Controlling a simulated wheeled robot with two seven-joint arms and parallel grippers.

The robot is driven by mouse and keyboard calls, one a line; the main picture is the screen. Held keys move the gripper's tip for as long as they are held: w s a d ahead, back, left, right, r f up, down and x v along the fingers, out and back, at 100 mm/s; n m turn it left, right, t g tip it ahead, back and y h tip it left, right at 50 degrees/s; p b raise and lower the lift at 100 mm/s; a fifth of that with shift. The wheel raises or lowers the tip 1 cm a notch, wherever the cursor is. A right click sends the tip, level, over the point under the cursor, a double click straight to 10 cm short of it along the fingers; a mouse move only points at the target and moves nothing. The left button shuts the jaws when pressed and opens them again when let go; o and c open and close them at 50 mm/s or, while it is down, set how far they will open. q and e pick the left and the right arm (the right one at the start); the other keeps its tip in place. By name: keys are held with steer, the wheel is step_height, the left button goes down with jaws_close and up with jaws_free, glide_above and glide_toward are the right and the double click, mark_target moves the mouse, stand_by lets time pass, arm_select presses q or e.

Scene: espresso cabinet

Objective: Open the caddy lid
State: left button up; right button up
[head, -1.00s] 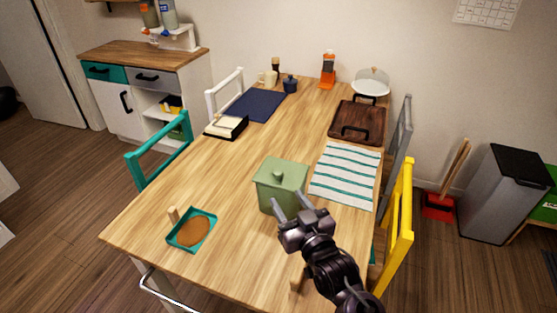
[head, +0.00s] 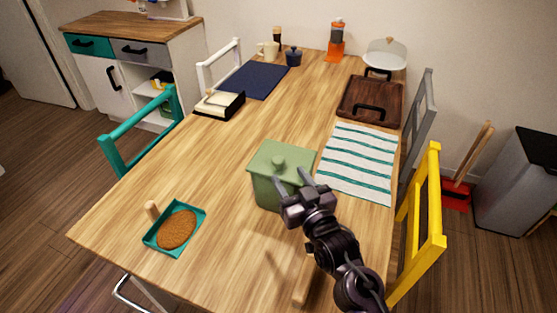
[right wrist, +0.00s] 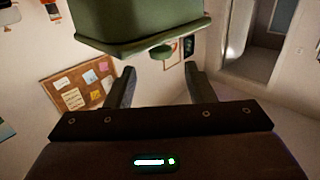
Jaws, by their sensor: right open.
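The caddy is a green box (head: 266,190) with a closed green lid (head: 268,155) and a round knob (head: 278,162) on top. It stands on the wooden table. My right gripper (head: 290,178) is open and empty at the caddy's near right side, fingertips close to the lid. In the right wrist view the caddy (right wrist: 140,22) appears upside down at the top, with its knob (right wrist: 160,53) between and just beyond my open fingers (right wrist: 159,72). Whether a finger touches the lid cannot be told. My left gripper is not in view.
A teal tray (head: 190,243) with a brown round inside lies front left on the table. A striped towel (head: 345,187) lies right of the caddy, a dark wooden tray (head: 385,92) behind it. A yellow chair (head: 432,200) stands at the right edge.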

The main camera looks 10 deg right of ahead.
mark_target(281, 163)
steer(key=w, duration=0.2)
steer(key=w+a, duration=0.1)
steer(key=w, duration=0.1)
steer(key=w+p, duration=0.1)
steer(key=w, duration=0.2)
steer(key=shift+w+a+r, duration=0.1)
steer(key=shift+a+r, duration=0.05)
steer(key=shift+a, duration=0.1)
jaws_close()
